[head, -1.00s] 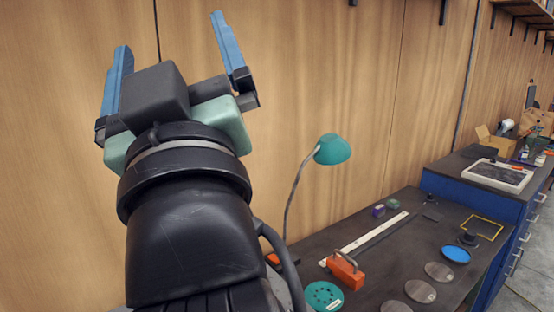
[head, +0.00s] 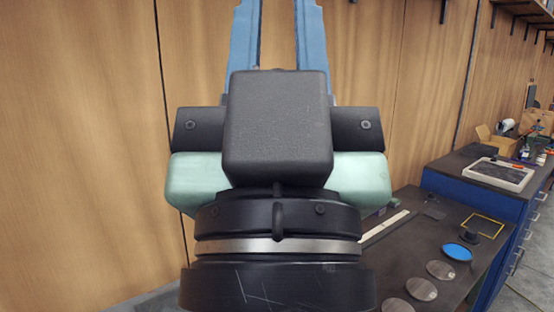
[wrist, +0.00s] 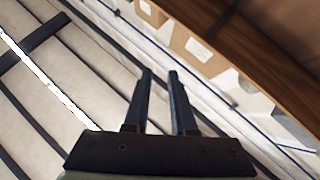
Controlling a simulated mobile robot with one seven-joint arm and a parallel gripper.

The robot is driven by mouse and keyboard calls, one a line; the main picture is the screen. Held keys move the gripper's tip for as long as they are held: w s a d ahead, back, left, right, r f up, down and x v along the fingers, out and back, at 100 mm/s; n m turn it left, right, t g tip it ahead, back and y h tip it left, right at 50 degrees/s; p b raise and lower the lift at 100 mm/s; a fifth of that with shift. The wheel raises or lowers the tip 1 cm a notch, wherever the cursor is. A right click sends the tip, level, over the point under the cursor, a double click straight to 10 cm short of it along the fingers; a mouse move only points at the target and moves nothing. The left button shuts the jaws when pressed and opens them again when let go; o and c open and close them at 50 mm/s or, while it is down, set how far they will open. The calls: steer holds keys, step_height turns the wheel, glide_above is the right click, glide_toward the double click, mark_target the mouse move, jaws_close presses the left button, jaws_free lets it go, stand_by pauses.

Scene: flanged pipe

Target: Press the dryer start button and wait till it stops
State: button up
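My gripper (head: 278,12) fills the middle of the head view, raised in front of the wooden wall, with its blue fingers pointing up and their tips cut off by the top edge. In the wrist view my gripper (wrist: 160,73) shows two dark fingers with a narrow gap between them and nothing held. It is partly open. I see no dryer and no start button in either view. My arm hides part of the bench and wall.
A dark workbench (head: 408,238) at the right carries several discs, one of them blue (head: 457,252), and a yellow frame (head: 482,226). A blue cabinet (head: 503,205) with a tray (head: 496,173) stands beyond. A wooden shelf (wrist: 285,95) shows in the wrist view.

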jaws_close()
stand_by(1.1)
